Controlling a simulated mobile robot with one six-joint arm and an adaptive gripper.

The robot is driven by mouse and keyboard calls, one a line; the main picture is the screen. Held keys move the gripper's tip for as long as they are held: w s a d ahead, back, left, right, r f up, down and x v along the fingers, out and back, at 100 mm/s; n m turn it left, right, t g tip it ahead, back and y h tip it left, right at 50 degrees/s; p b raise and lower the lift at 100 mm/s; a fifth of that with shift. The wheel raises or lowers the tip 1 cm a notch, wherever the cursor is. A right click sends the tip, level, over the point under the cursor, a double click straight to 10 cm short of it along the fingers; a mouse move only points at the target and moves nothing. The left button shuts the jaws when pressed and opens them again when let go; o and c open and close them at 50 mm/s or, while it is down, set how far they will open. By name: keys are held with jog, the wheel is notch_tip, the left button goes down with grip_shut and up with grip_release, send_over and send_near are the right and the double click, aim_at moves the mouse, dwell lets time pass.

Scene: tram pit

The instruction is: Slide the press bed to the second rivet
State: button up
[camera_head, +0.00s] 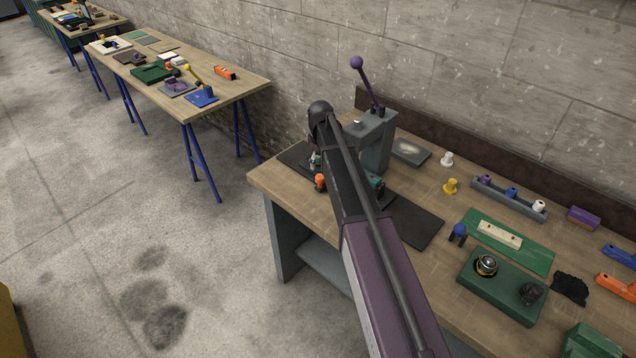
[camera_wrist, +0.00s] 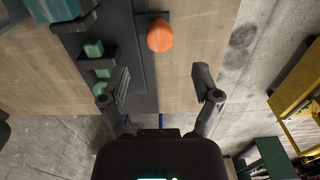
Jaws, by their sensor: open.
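The grey press (camera_head: 377,140) stands on the workbench, with its purple-knobbed lever (camera_head: 366,82) raised. My arm hides much of its lower part. A dark bed or plate lies under it, and its dark surface shows in the wrist view (camera_wrist: 142,70). An orange knob (camera_wrist: 160,36) sits at the plate's edge and also shows in the head view (camera_head: 320,182). Small green pieces (camera_wrist: 94,49) lie on the dark plate; I cannot tell whether they are rivets. My gripper (camera_wrist: 160,72) is open and empty, with the orange knob ahead of the gap between its fingers, apart from them.
A teal part (camera_wrist: 52,8) is close at upper left in the wrist view. A grey rack with coloured spools (camera_head: 508,199), a green block with round parts (camera_head: 503,287) and a green board (camera_head: 523,256) stand to the right. Open floor lies left of the bench.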

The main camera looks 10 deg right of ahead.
aim_at(320, 176)
jog(key=shift+f+b, duration=3.25)
jog(key=shift+f, duration=0.35)
